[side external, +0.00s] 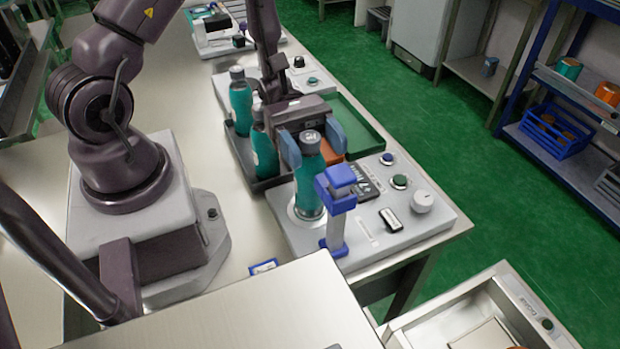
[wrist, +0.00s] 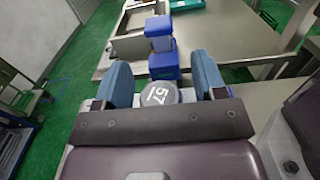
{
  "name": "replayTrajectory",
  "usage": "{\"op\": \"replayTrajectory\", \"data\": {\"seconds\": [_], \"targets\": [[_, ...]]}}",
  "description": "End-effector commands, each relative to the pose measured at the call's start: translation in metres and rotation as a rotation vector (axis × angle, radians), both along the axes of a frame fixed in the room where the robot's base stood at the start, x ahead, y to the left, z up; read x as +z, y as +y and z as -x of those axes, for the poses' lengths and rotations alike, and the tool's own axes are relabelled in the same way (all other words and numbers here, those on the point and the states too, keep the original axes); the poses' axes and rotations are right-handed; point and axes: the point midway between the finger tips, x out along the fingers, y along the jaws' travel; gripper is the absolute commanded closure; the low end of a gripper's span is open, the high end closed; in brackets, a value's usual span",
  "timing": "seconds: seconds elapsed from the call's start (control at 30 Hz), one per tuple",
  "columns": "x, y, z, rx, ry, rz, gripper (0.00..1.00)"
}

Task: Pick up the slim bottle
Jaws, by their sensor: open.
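A slim teal bottle with a grey cap (side external: 309,185) stands upright on the round seat of the light grey applicator station. In the wrist view its cap (wrist: 159,94), marked 57, sits between my fingers. My gripper (side external: 312,150) is open, with one blue finger on each side of the bottle's cap and upper part. The fingers look apart from the cap in the wrist view. Two more teal bottles stand behind to the left, one farther back (side external: 240,100) and one partly hidden by my gripper (side external: 264,150).
A blue-topped post (side external: 338,205) stands close in front of the bottle; its blue head (wrist: 160,35) shows in the wrist view. The station (side external: 385,235) carries buttons and a knob. A dark tray (side external: 240,150) and a green tray (side external: 362,130) lie behind.

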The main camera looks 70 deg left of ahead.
Motion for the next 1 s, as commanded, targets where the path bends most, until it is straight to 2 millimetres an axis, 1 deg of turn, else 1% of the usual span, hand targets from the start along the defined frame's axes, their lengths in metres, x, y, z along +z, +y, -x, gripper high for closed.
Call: {"op": "replayTrajectory", "data": {"seconds": [0.03, 0.07, 0.1, 0.27, 0.3, 0.33, 0.63, 0.77, 0.87, 1.0], "targets": [[0.0, 0.0, 0.0, 0.0, 0.0, 0.0, 0.36], [0.0, 0.0, 0.0, 0.0, 0.0, 0.0, 0.41], [0.0, 0.0, 0.0, 0.001, 0.0, 0.0, 0.5], [0.0, 0.0, 0.0, 0.001, 0.001, 0.0, 0.86], [0.0, 0.001, 0.0, 0.001, 0.001, 0.0, 0.96], [0.0, 0.001, 0.0, 0.001, 0.001, 0.0, 1.0], [0.001, 0.0, 0.0, 0.001, 0.0, 0.001, 1.0], [0.006, 0.001, 0.0, 0.001, -0.002, 0.001, 1.0], [0.016, 0.001, -0.001, 0.001, -0.004, 0.001, 1.0], [0.038, 0.001, -0.001, 0.001, -0.008, -0.002, 1.0]]}}
